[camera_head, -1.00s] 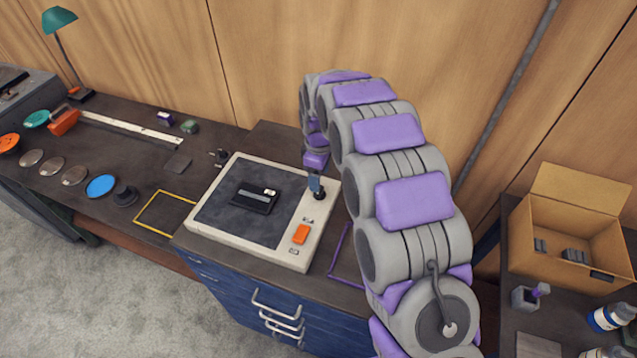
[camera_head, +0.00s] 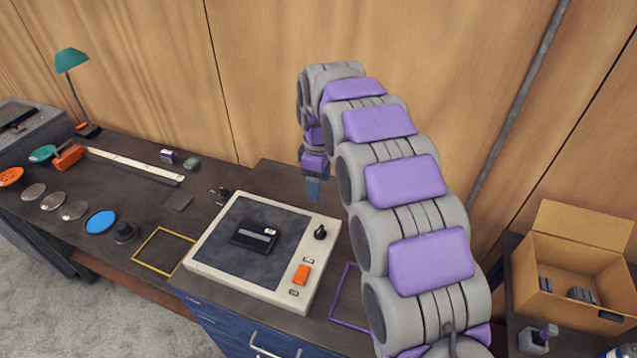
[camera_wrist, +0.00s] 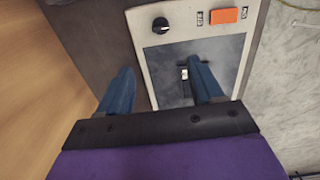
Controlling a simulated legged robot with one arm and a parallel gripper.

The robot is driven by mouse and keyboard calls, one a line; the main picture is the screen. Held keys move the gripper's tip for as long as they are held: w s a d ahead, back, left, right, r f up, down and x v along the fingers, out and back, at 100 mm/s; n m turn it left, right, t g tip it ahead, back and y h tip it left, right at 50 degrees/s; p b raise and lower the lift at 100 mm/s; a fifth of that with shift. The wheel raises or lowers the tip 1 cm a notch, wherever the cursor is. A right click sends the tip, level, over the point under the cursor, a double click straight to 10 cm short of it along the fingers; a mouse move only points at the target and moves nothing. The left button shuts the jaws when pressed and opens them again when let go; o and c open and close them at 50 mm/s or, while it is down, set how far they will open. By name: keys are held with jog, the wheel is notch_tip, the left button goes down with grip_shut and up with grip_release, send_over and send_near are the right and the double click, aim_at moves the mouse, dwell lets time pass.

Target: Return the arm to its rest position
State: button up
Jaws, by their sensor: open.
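My gripper (camera_head: 314,189) hangs from the end of my grey and purple arm, above the back right part of the bench device. In the wrist view my gripper (camera_wrist: 160,90) shows two blue fingers spread apart with nothing between them. The white-framed device (camera_head: 197,262) has a dark top plate, a black knob (camera_head: 320,232) and an orange button (camera_head: 301,274). A small black block (camera_head: 250,240) lies on the plate. The knob also shows in the wrist view (camera_wrist: 160,24), ahead of the fingers and apart from them.
A wooden wall (camera_head: 270,60) stands close behind my arm. An open cardboard box (camera_head: 535,280) stands at the right. On the left are a green lamp (camera_head: 70,58), several discs and a long white ruler (camera_head: 130,165). A yellow outline (camera_head: 160,232) and a purple outline (camera_head: 335,293) flank the device.

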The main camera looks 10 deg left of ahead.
jog(key=s+d+r+m+b, duration=0.1)
jog(key=s+d+m+b, duration=0.6)
jog(key=s+d, duration=1.1)
jog(key=s+d+f+m, duration=0.2)
jog(key=s+d+m, duration=0.1)
jog(key=s, duration=0.4)
jog(key=s+d+f+m+g+b, duration=0.1)
jog(key=s+d+f+m, duration=0.2)
jog(key=s, duration=0.4)
jog(key=s+d+f+m+b, duration=0.1)
jog(key=s+d+f+m, duration=0.2)
jog(key=s, duration=0.4)
jog(key=shift+s+d+m+g, duration=0.15)
jog(key=shift+m+g, duration=0.15)
jog(key=shift+g, duration=0.1)
